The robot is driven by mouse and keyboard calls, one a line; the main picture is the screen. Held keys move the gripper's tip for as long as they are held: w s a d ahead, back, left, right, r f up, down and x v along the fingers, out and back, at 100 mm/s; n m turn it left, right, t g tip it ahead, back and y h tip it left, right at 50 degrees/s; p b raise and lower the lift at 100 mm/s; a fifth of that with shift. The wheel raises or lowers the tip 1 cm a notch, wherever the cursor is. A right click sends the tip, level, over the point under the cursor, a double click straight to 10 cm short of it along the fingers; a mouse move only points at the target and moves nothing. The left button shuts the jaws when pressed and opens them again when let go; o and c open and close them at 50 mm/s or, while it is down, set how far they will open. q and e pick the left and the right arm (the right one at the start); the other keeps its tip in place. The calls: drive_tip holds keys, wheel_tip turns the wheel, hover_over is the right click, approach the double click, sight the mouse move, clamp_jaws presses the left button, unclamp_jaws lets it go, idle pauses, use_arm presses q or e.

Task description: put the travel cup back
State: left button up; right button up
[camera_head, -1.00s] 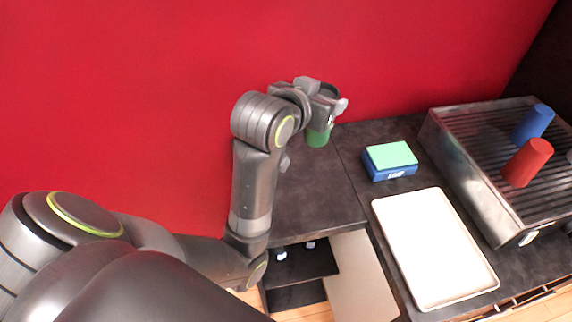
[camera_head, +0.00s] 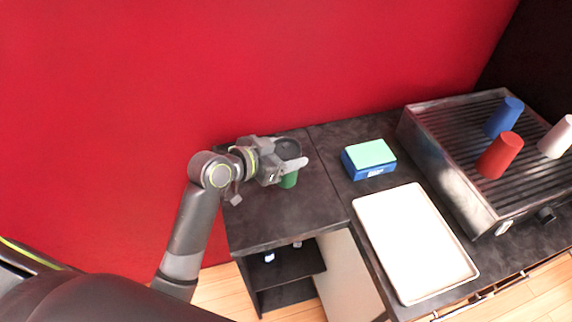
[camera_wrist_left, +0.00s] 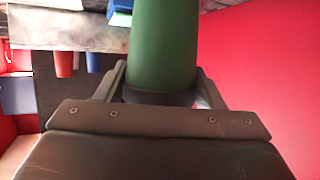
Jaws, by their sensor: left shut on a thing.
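A green travel cup (camera_head: 289,180) with a dark top is held in my left gripper (camera_head: 290,165), over the dark counter at the left. The gripper's body hides part of the cup in the head view. In the left wrist view the green cup (camera_wrist_left: 163,45) stands between the two fingers of the left gripper (camera_wrist_left: 160,85), which are shut on it. I cannot tell whether the cup's base touches the counter. My right gripper is not in view.
A blue box with a green top (camera_head: 368,160) and a white tray (camera_head: 415,240) lie right of the cup. A ribbed metal machine (camera_head: 450,130) holds a blue cup (camera_head: 503,117), a red cup (camera_head: 499,156) and a white cup (camera_head: 556,137). Bare counter (camera_head: 275,218) lies in front of the gripper.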

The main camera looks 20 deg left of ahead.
use_arm(q)
wheel_tip(320, 180, down, 4)
drive_tip(key=shift+r, duration=0.1)
drive_tip(key=shift+f, duration=0.2)
drive_tip(key=o, duration=0.7)
